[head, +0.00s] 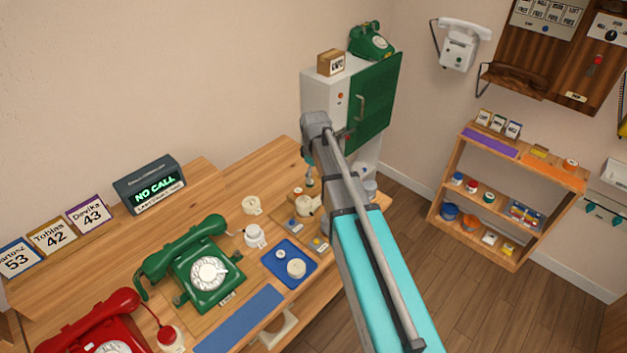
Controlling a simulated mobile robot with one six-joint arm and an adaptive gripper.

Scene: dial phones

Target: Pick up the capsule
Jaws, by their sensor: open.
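I cannot tell for certain which thing is the capsule. A blue tray (268,265) on the wooden table carries a round cream piece (296,268) and a smaller pale piece (281,254). Behind it, a white jar-like piece (255,236) and a cream piece (251,205) stand on the table. My gripper (310,183) is small in view, points down above the back of that mat, and is open. It looks empty. My arm hides part of the table's right side.
A green dial phone (204,270) and a red phone (95,325) stand on the table's left. A "NO CALL" display (150,184) and name cards stand behind. A white cabinet with a green door (372,105) rises behind my gripper. A shelf (500,200) stands right.

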